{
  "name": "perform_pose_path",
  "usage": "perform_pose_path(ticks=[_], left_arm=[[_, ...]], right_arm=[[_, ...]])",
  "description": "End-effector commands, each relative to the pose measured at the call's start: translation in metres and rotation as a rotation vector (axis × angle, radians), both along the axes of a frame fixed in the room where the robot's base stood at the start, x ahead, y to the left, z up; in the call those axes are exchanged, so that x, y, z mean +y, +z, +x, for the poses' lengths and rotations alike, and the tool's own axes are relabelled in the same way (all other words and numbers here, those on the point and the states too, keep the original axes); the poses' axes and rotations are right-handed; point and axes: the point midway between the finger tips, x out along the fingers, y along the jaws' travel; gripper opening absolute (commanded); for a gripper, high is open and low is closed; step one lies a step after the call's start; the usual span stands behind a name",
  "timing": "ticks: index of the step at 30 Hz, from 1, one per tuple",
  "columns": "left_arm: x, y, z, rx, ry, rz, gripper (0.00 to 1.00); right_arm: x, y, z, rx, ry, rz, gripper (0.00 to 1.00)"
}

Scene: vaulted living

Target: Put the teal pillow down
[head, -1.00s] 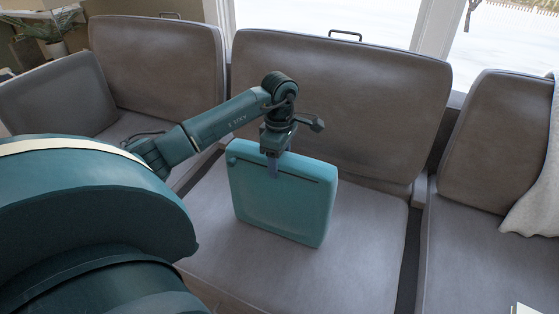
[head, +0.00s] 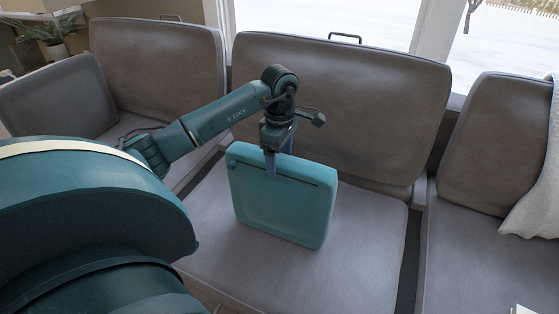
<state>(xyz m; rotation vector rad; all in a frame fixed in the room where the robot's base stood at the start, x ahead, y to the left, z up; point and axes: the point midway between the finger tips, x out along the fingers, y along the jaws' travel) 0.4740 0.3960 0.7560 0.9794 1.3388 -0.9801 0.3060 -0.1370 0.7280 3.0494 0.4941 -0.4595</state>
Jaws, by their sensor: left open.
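The teal pillow (head: 284,207) stands on its edge on the grey middle seat cushion (head: 355,262), tilted a little, with its broad face toward me. My left gripper (head: 279,162) is open at the pillow's top edge, pointing down. One finger shows in front of the pillow's upper face, and the other is partly hidden behind the top edge. My right gripper is not in view.
The middle backrest (head: 340,105) rises behind the pillow. A left backrest (head: 158,75) and a right backrest (head: 495,140) flank it. A light throw (head: 537,195) hangs at the far right. Bare seat lies right of the pillow.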

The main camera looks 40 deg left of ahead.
Motion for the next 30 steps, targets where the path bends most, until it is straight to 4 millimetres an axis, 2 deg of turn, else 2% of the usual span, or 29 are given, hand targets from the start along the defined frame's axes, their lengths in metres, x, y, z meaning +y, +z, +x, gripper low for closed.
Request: perform_pose_path(ticks=[1, 6, 13, 18, 30], left_arm=[[0.001, 0.014, 0.001, -0.005, -0.001, 0.002, 0.77], [0.001, 0.053, 0.001, -0.006, 0.0, 0.002, 0.77], [0.0, 0.09, 0.001, -0.003, -0.001, 0.001, 0.77], [0.0, 0.1, 0.0, 0.0, 0.0, 0.0, 0.77], [0.0, 0.1, 0.0, 0.0, 0.0, 0.001, 0.77]], right_arm=[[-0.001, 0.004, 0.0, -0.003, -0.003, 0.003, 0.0], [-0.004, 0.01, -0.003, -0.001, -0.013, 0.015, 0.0], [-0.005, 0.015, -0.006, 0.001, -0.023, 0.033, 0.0], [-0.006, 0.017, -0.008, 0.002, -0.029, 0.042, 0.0], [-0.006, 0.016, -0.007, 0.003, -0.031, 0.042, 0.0]])
